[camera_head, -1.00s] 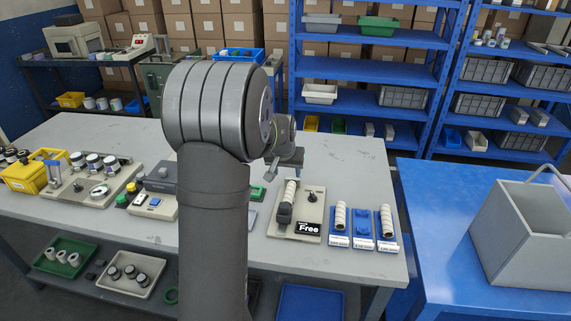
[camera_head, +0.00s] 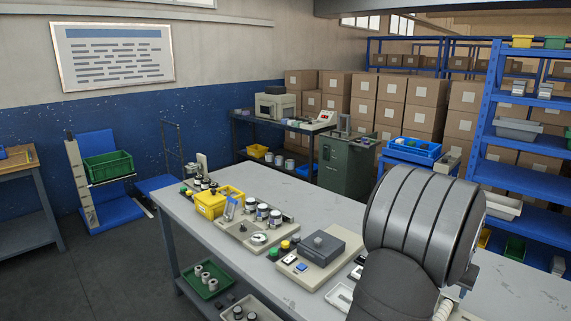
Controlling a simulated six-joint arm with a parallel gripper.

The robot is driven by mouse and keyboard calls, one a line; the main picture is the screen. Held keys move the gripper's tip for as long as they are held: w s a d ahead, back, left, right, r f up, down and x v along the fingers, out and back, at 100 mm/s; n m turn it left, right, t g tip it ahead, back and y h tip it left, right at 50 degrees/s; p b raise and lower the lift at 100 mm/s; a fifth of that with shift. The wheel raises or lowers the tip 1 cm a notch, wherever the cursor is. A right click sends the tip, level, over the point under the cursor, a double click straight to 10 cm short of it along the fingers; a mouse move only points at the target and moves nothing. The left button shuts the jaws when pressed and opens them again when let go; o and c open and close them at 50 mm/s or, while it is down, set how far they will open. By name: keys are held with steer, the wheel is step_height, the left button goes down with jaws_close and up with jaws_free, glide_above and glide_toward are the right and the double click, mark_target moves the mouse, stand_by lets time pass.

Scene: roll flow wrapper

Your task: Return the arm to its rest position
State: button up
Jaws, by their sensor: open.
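My own arm fills the lower right of the head view, with its large grey ribbed joint in front of the grey workbench (camera_head: 185,205). My gripper's fingers do not show; they are hidden behind this joint. Only a small dark part of my wrist peeks out at the joint's right edge. The part of the bench under the arm is hidden too.
On the bench stand a yellow bin (camera_head: 210,204), a beige tray with several small jars (camera_head: 262,212) and a beige control box with buttons (camera_head: 297,262). A blue shelf rack (camera_head: 477,150) stands behind. A green bin (camera_head: 108,166) is at left.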

steer(key=x, duration=1.4)
steer(key=shift+d+f, duration=0.1)
steer(key=shift+f, duration=0.15)
steer(key=shift+r, duration=0.1)
steer(key=v, duration=1.7)
steer(key=x, duration=1.7)
step_height(320, 180, up, 6)
steer(key=shift+r, duration=0.1)
steer(key=shift+g+h, duration=0.5)
steer(key=s+d, duration=0.2)
steer(key=s, duration=0.3)
steer(key=s+d+r, duration=0.1)
steer(key=s+d, duration=0.2)
steer(key=s, duration=0.2)
steer(key=s+d+r, duration=0.1)
steer(key=s+d, duration=0.2)
steer(key=s, duration=0.3)
steer(key=shift+d, duration=0.1)
steer(key=s+d+r, duration=0.1)
steer(key=s, duration=0.8)
steer(key=s+d+g+h, duration=0.1)
steer(key=s+d, duration=0.1)
steer(key=s, duration=0.7)
steer(key=shift+r+n, duration=0.4)
steer(key=shift+o, duration=0.3)
steer(key=shift+s, duration=0.1)
